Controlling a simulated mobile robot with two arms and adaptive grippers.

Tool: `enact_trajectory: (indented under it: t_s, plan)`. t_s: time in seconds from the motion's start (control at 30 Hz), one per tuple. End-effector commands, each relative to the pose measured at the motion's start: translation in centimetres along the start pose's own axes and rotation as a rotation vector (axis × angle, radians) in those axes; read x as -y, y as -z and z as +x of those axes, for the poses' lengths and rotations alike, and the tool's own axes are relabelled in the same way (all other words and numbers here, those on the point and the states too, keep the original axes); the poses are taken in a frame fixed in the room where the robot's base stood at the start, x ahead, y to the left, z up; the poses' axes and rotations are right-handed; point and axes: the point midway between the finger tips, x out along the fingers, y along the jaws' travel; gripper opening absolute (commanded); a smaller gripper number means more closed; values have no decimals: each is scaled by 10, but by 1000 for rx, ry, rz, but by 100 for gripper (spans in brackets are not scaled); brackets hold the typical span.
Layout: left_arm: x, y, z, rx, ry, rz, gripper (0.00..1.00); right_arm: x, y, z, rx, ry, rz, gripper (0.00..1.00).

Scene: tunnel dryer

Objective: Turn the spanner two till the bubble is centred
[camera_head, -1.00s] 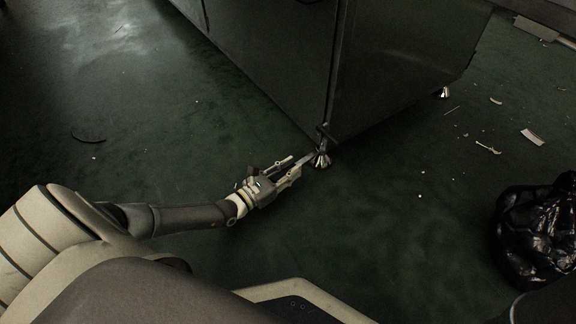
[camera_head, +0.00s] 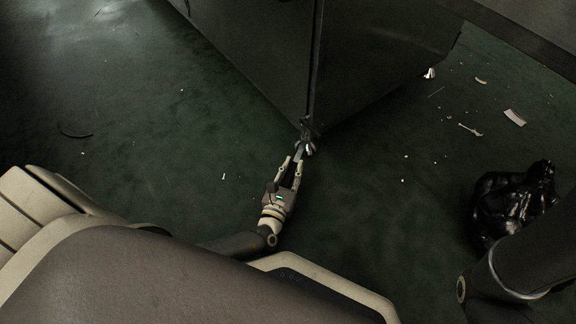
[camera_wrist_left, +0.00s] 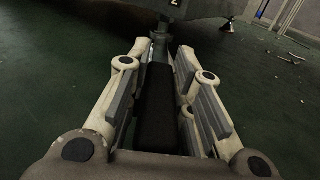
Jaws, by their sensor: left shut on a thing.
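The spanner's dark handle (camera_wrist_left: 155,108) runs between the finger pads of my left gripper (camera_wrist_left: 157,100), which is shut on it. In the head view my left gripper (camera_head: 291,170) points up the picture at the machine's near corner. The spanner's head reaches the shiny levelling foot (camera_head: 309,149) under that corner; its exact seating is too small to tell. A label with the number 2 (camera_wrist_left: 175,3) shows on the machine at the top of the left wrist view. No bubble level can be made out. My right gripper is out of view.
The dark machine cabinet (camera_head: 370,55) stands above the foot, with another foot (camera_head: 430,73) farther right. A black bag (camera_head: 510,200) lies on the floor at right. Scattered scraps (camera_head: 514,117) lie beyond it. The green floor left of my gripper is mostly clear.

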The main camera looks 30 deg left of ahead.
Motion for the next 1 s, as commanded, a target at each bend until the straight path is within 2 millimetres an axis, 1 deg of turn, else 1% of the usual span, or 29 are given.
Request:
enact_trajectory:
  t_s: [0.03, 0.43, 0.47, 0.6, 0.63, 1.0]
  plan:
    - [6, 0, -2, -2, 3, -2, 0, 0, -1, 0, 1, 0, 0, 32]
    - [8, 1, -2, -2, -1, -1, 0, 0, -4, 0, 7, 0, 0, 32]
    - [8, 1, -2, -2, -1, -1, 22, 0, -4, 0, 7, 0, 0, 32]
    - [8, 1, -2, -2, -2, -1, 40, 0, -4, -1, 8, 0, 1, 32]
    - [7, 1, -2, -2, -3, -1, 43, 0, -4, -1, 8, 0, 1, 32]
    - [4, -2, 0, -1, -9, -1, 43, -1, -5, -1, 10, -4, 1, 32]
